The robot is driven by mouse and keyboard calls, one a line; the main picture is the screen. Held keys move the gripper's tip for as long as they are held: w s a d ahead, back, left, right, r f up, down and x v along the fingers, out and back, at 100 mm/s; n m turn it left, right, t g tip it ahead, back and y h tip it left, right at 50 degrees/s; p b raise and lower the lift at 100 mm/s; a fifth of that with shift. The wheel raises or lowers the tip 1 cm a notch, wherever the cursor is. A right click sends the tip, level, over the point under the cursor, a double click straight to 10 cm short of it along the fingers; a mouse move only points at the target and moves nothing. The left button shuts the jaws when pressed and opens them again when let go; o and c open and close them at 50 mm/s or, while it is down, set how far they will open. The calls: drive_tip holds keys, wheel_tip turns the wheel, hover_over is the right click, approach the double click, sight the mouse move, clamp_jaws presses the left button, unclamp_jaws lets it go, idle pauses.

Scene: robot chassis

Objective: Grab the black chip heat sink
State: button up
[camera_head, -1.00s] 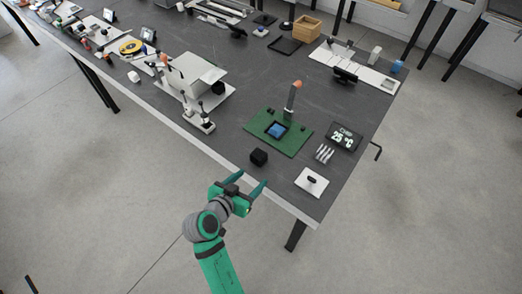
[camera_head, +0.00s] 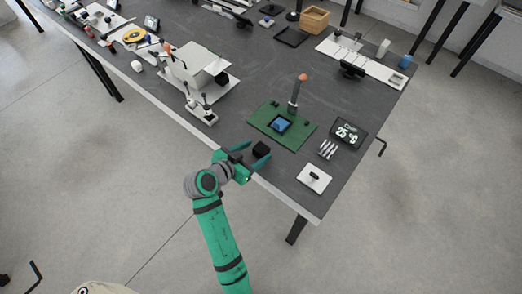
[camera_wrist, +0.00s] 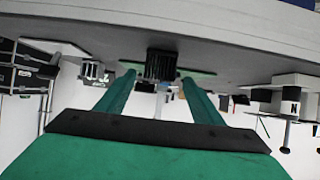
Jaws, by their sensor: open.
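The black chip heat sink (camera_head: 261,148) is a small dark block near the table's front edge, in front of the green board. In the wrist view the finned heat sink (camera_wrist: 161,65) shows between the tips of my two green fingers. My gripper (camera_head: 257,152) is open at the table edge, with a finger to either side of the heat sink's near end. How deep the block sits between the fingers I cannot tell. The green board (camera_head: 263,116) carries a blue-faced chip (camera_head: 279,124) in a dark frame.
A grey post (camera_head: 294,95) with an orange top stands behind the board. A white device (camera_head: 190,75) stands to the left.

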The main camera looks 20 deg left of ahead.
sight(258, 151)
drive_tip(key=x, duration=0.4)
drive_tip(key=shift+s+d+f, duration=0.1)
drive_tip(key=shift+f, duration=0.05)
drive_tip(key=shift+c, duration=0.2)
drive_tip(key=c, duration=1.2)
drive_tip(key=shift+o, duration=0.2)
